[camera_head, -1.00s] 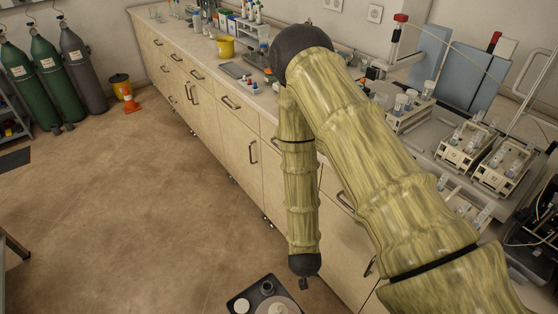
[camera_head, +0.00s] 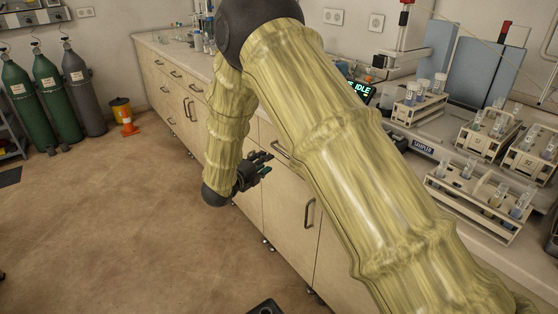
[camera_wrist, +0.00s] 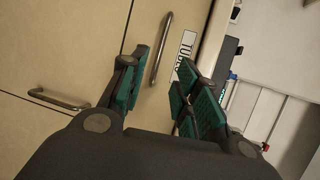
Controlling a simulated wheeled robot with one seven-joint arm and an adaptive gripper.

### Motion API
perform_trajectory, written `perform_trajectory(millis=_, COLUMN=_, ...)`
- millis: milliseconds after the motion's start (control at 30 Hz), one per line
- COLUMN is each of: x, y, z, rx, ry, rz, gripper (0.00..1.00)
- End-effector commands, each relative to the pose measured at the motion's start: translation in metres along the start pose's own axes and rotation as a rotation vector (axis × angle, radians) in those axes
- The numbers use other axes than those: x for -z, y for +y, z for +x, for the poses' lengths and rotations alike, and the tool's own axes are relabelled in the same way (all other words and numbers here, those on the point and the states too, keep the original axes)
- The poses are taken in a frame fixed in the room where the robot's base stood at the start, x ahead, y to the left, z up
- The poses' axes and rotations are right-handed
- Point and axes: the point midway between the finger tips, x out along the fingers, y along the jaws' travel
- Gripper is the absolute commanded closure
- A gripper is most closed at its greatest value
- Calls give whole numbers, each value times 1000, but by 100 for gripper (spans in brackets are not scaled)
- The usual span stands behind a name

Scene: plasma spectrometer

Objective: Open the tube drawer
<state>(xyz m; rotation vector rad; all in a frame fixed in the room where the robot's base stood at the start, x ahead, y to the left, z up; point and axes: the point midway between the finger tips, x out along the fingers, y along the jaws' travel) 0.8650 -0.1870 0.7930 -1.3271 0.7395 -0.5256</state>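In the wrist view the tube drawer (camera_wrist: 188,18) has a beige front with a partly hidden white label (camera_wrist: 182,52) reading "TUB". Its metal bar handle (camera_wrist: 161,50) lies ahead of my gripper (camera_wrist: 160,95), between the lines of the two finger sides. The fingers, with green pads, are apart and nothing shows between them; the handle appears beyond the tips. In the head view my gripper (camera_head: 264,168) is just in front of the cabinet fronts, close to a drawer handle (camera_head: 281,150). The drawer looks shut.
A cabinet door handle (camera_wrist: 58,98) sits below the drawer in the wrist view. The bench top carries a sampler with tube racks (camera_head: 478,203) and a display reading "IDLE" (camera_head: 357,90). Gas cylinders (camera_head: 50,95) stand by the far wall.

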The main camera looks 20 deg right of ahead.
Motion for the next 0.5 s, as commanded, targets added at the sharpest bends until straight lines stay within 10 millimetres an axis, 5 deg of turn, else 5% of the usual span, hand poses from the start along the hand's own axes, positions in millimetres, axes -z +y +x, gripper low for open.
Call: perform_trajectory(millis=500, x=0, y=-1, z=70, rx=1, ry=3, rz=3, gripper=68)
